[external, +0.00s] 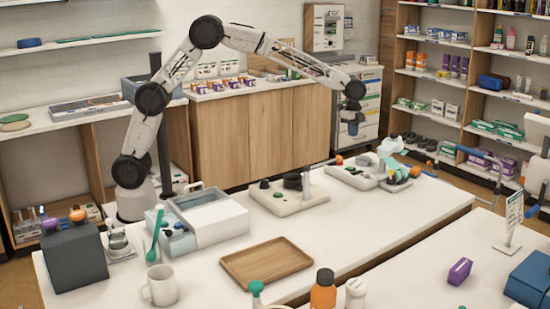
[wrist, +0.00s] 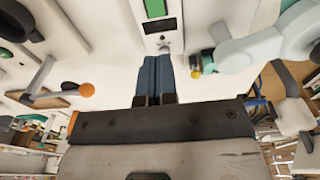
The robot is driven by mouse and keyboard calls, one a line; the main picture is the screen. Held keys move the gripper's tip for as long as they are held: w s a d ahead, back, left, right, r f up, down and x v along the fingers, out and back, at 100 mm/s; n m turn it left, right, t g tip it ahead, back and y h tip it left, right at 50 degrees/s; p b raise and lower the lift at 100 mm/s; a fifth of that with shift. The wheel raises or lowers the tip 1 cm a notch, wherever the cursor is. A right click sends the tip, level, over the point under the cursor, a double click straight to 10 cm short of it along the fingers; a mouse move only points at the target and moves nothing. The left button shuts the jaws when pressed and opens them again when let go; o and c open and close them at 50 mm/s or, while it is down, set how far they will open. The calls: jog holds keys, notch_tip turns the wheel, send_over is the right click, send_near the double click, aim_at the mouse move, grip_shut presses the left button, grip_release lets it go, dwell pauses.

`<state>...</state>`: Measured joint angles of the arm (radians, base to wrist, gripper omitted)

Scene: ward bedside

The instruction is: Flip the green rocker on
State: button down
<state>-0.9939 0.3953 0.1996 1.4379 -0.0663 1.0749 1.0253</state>
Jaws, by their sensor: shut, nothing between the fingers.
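A green rectangular piece (wrist: 155,8), which looks like the rocker, sits on a white panel at the top edge of the wrist view, partly cut off. A black rectangle and a small metal toggle lie below it on the same panel. Whether the green piece is tilted on or off cannot be told. My gripper (wrist: 154,78) is shut and empty, its blue fingers together, with their tips short of the toggle in the picture. In the external view my gripper (external: 352,127) hangs pointing down above the white device (external: 350,176) on the table, clear of it.
A lever with an orange ball (wrist: 87,90) stands left of my fingers, and a pale teal device (wrist: 240,48) is close on the right. On the table are another white control box (external: 285,202), a wooden tray (external: 266,262) and a mug (external: 160,286).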

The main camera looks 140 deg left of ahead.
aim_at(354, 168)
jog(key=shift+s+r, duration=0.1)
dwell(0.6)
jog(key=shift+s+d+r+t, duration=0.1)
jog(key=shift+s+d+t, duration=0.1)
jog(key=shift+t, duration=0.3)
jog(key=shift+d, duration=0.1)
jog(key=w+f, duration=0.1)
jog(key=f, duration=0.8)
jog(key=w+f, duration=0.1)
jog(key=f, duration=0.3)
jog(key=shift+w+f, duration=0.3)
jog(key=shift+f, duration=0.1)
